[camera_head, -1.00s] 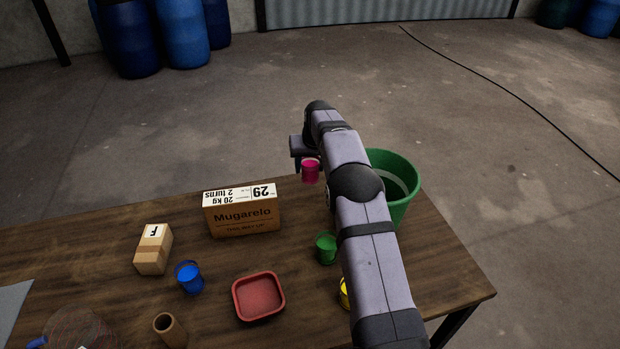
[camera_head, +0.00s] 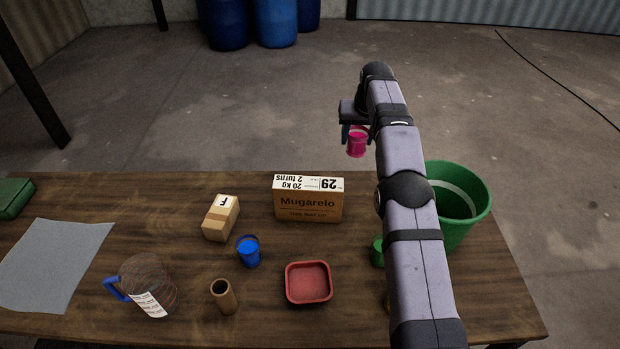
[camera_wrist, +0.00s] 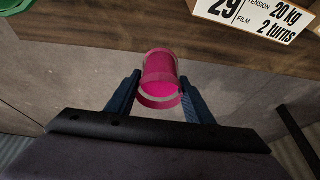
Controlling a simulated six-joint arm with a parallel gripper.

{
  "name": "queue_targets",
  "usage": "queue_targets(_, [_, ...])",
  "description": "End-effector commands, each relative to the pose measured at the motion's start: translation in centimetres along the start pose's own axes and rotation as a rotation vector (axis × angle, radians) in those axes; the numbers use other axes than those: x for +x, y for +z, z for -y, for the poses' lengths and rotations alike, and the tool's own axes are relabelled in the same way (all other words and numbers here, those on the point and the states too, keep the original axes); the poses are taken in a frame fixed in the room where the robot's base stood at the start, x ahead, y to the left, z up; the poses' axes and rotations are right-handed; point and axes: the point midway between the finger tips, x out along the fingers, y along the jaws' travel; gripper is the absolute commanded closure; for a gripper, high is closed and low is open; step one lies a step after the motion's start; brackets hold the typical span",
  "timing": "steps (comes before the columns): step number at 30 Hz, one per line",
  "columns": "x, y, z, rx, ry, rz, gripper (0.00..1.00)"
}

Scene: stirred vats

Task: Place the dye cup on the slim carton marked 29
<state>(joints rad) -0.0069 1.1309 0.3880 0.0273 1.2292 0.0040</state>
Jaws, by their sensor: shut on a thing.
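The pink dye cup (camera_head: 357,143) is held upright in my gripper (camera_head: 356,132), up in the air beyond the far edge of the table. In the wrist view the pink cup (camera_wrist: 160,78) sits between the two blue fingers of my gripper (camera_wrist: 158,92), which is shut on it. The slim carton marked 29 (camera_head: 308,205) stands on the table, to the left of my gripper and nearer in the head view. Its white printed top is bare, and part of the carton (camera_wrist: 256,17) shows at the upper right of the wrist view.
A green bucket (camera_head: 466,190), a mostly hidden green cup (camera_head: 377,252), a red tray (camera_head: 308,283), a blue cup (camera_head: 248,252), a small box marked F (camera_head: 220,218), a brown tube (camera_head: 223,297), a jug (camera_head: 150,285) and a grey sheet (camera_head: 50,262) are on the table (camera_head: 180,190).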

Motion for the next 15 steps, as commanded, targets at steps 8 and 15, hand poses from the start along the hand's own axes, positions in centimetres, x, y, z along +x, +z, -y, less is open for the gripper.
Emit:
queue_targets(8, [-6.1, -1.3, 6.2, -0.083, -0.035, -0.001, 0.79])
queue_targets(15, [-9.8, -0.9, 10.7, -0.147, -0.061, 0.004, 0.79])
